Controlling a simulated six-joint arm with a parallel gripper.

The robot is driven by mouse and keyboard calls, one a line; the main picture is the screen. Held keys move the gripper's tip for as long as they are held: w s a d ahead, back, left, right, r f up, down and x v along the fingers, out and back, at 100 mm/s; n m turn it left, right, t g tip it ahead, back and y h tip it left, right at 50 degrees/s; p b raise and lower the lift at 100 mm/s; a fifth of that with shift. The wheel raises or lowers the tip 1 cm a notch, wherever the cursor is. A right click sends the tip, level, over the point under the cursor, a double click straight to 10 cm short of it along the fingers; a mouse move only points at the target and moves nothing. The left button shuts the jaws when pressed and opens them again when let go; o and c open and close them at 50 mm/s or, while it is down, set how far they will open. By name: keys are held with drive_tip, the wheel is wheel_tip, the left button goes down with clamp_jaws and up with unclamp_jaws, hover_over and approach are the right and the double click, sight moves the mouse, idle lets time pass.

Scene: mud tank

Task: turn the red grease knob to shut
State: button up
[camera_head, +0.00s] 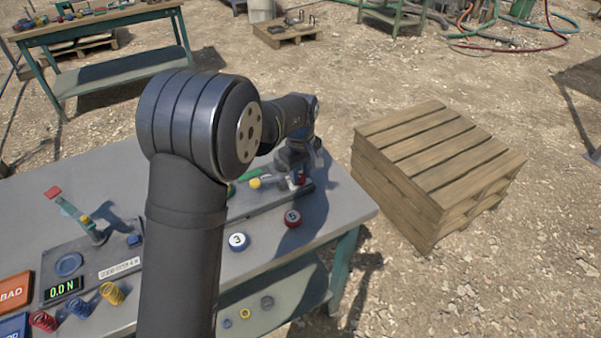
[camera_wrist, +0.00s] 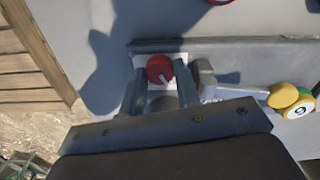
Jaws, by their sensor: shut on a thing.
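The red grease knob (camera_wrist: 159,68) sits between the two fingers of my gripper (camera_wrist: 159,85) in the wrist view. My gripper is shut on it. A white line on the knob points toward the lower right of that view. A pale plate shows around the knob. In the head view, the red knob (camera_head: 301,178) shows only as a small patch under my gripper (camera_head: 299,172), near the right end of the table. My arm hides part of the table there.
A yellow knob (camera_head: 255,183) with a green part stands left of my gripper. A wooden pallet stack (camera_head: 440,170) stands right of the table (camera_head: 340,200).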

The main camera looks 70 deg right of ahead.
sight(301, 177)
idle(0.3)
drive_tip(key=o, duration=1)
drive_tip(key=shift+r, duration=0.1)
wheel_tip(301, 177, up, 17)
drive_tip(key=shift+r, duration=0.15)
idle(0.4)
wheel_tip(301, 177, down, 18)
drive_tip(key=shift+r, duration=0.25)
drive_tip(key=shift+r, duration=0.1)
idle(0.4)
